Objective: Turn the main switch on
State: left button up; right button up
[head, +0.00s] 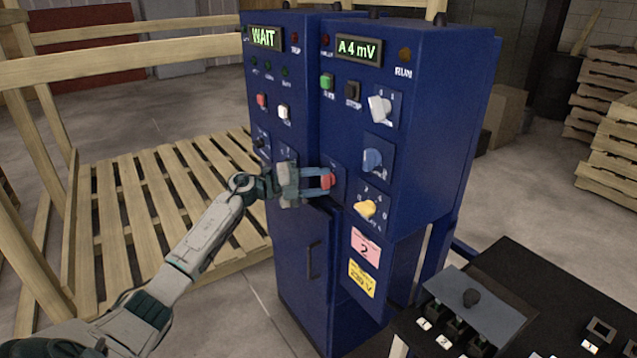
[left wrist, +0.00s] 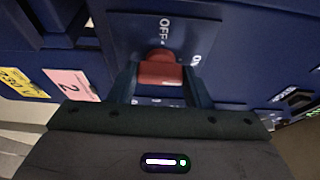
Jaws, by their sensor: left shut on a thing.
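The main switch is a red knob (head: 328,181) on a dark blue plate of the blue cabinet (head: 420,120). In the left wrist view the red knob (left wrist: 160,72) sits between my fingers, and its plate carries the word OFF and a second, partly hidden mark to the right. My left gripper (head: 322,180) is shut on the knob, with a finger on each side. The knob's exact pointing direction is hard to tell because the fingers cover part of it. My right gripper is not in view.
Displays read WAIT (head: 265,38) and A 4 mV (head: 359,49). White (head: 380,109), blue (head: 372,159) and yellow (head: 366,207) knobs are close right of the red one. A wooden pallet (head: 150,200) lies left; a black control desk (head: 540,295) stands front right.

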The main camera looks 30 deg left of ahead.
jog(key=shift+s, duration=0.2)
pick_arm(q)
jog(key=o, duration=1)
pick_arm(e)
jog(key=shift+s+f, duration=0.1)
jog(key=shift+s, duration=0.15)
pick_arm(q)
jog(key=shift+b+v, duration=1.6)
jog(key=shift+v, duration=3.8)
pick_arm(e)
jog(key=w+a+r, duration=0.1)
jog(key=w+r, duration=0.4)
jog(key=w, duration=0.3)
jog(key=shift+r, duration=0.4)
